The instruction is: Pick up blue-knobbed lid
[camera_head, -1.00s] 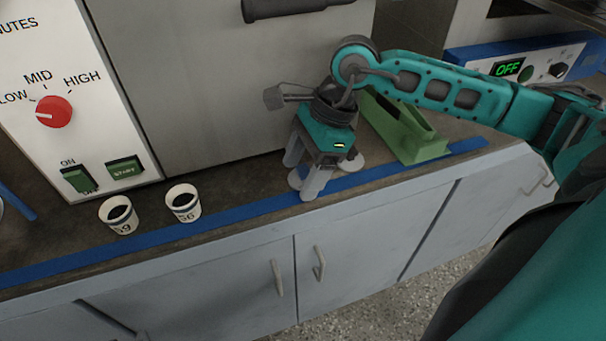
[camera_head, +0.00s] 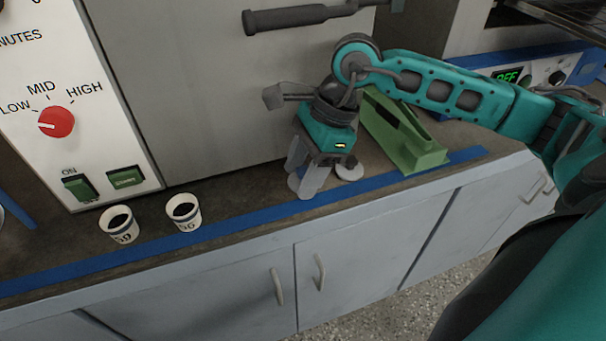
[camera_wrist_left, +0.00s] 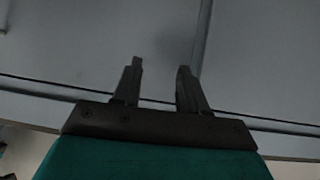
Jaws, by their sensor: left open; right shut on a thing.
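My right gripper (camera_head: 302,188) points down at the counter, its fingers shut at a small white disc (camera_head: 294,182) that looks like a lid. The fingers cover most of this disc, and no blue knob shows. I cannot tell whether the disc is clear of the counter. A second white disc (camera_head: 349,170) lies just right of the gripper, partly behind it; its top shows no clear blue knob. My left gripper (camera_wrist_left: 159,70) is open and empty in the left wrist view, in front of grey cabinet panels.
Two paper cups with dark contents, one left (camera_head: 120,224) and one right (camera_head: 183,211), stand left of my right gripper. A green holder (camera_head: 424,161) stands close to its right. Blue tape (camera_head: 235,218) runs along the counter's front edge. A machine panel with a red dial (camera_head: 57,121) is behind.

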